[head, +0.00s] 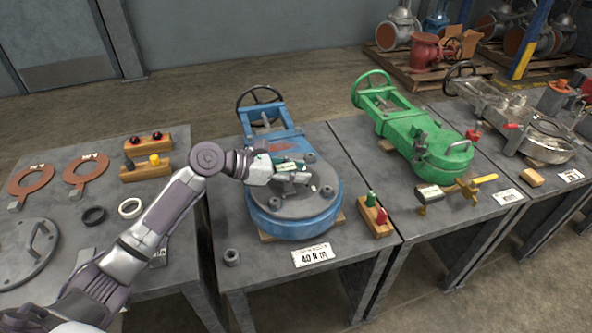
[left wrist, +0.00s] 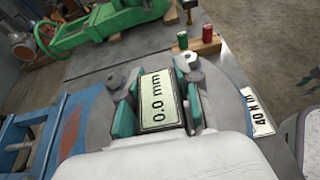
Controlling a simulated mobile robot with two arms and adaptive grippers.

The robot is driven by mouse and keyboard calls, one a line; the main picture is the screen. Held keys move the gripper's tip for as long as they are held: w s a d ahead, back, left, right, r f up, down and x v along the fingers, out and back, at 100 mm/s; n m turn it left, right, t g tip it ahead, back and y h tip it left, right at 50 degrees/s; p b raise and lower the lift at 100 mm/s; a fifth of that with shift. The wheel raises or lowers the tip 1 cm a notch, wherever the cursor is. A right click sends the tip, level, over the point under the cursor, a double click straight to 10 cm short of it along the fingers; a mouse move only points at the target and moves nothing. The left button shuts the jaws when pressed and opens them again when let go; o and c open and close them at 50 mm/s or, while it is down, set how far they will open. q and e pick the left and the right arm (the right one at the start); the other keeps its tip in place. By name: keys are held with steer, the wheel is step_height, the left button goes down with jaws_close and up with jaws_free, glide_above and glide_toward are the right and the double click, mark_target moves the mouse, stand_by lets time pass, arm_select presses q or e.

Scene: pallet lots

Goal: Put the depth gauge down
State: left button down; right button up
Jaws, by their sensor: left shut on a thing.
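The depth gauge (left wrist: 160,101), a block with a pale display reading 0.0 mm, sits between the green-padded fingers of my left gripper (left wrist: 158,105). In the head view my left gripper (head: 292,177) is shut on it, over the grey round cover of the blue valve (head: 290,222). The gripper hides much of the gauge there. I cannot tell whether the gauge touches the cover. My right gripper is in neither view.
A wooden block with green and red pegs (head: 376,216) stands right of the blue valve. A loose nut (head: 231,257) and a "40 N m" card (head: 313,254) lie in front. The green valve (head: 415,140) stands further right. Bare tabletop (head: 275,272) shows at the front.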

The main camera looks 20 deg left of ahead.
arm_select(q)
steer(key=c, duration=0.8)
jaws_free()
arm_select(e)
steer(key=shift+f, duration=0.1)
arm_select(q)
steer(key=shift+s+a+r, duration=0.15)
steer(key=shift+a, duration=0.1)
steer(key=p+v, duration=0.1)
steer(key=v, duration=1)
steer(key=shift+s+a, duration=0.1)
steer(key=shift+s, duration=0.05)
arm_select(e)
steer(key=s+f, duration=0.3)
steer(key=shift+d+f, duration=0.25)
